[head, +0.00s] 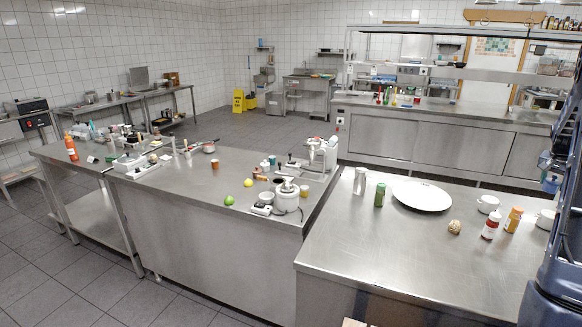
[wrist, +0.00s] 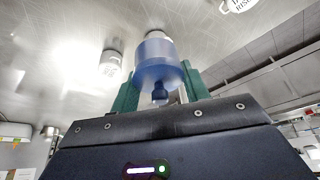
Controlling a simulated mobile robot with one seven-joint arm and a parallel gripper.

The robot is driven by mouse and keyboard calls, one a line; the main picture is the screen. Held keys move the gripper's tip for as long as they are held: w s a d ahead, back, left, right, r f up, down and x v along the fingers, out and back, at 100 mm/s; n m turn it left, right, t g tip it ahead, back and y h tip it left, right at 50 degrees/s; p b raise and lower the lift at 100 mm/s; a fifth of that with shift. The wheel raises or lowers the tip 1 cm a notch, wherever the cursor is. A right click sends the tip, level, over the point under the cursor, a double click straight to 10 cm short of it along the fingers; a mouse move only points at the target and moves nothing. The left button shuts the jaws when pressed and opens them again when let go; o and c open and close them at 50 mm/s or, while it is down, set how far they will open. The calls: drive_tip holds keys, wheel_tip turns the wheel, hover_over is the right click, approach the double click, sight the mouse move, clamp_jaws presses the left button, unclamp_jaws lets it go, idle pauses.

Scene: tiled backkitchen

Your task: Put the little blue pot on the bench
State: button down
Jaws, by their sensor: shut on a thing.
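The little blue pot (wrist: 157,62) is between the green fingers of my gripper (wrist: 158,88) in the wrist view. The gripper is shut on it. The pot has a small dark blue knob on the end towards my wrist. In the head view the pot (head: 551,185) shows as a small blue shape at the right edge, just below my gripper (head: 546,165). It appears above the right end of the near steel bench (head: 390,245); its exact height over the top is hard to tell.
On this bench stand a white plate (head: 422,195), a green can (head: 380,194), white cups (head: 487,204), a red-and-white bottle (head: 490,225), an orange bottle (head: 513,219) and a brown lump (head: 454,227). Its front middle is clear. Another steel bench (head: 190,190) with several items stands left.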

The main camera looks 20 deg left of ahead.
drive_tip(key=w+a+n+y, duration=0.15)
drive_tip(key=w+a, duration=0.25)
drive_tip(key=a, duration=0.4)
drive_tip(key=w+a+n, duration=0.2)
drive_tip(key=w+a, duration=0.2)
drive_tip(key=a, duration=0.5)
drive_tip(key=w+a+n, duration=0.2)
drive_tip(key=w+a, duration=0.2)
drive_tip(key=a, duration=0.4)
drive_tip(key=a+n+y, duration=0.2)
drive_tip(key=a+n, duration=0.3)
drive_tip(key=a, duration=2.8)
drive_tip(key=s+a+n+y, duration=0.1)
drive_tip(key=s+a+n, duration=0.35)
drive_tip(key=a, duration=1.05)
drive_tip(key=s+a+n+y, duration=0.1)
drive_tip(key=s+a, duration=0.6)
drive_tip(key=a, duration=0.9)
drive_tip(key=s+a+n+g+y, duration=0.15)
drive_tip(key=s+a+n, duration=0.35)
drive_tip(key=s+a, duration=1.9)
drive_tip(key=f, duration=0.6)
drive_tip(key=w+f, duration=0.1)
drive_tip(key=f, duration=1.2)
drive_tip(key=shift+w+a+f, duration=0.25)
drive_tip(key=shift+a+f, duration=0.15)
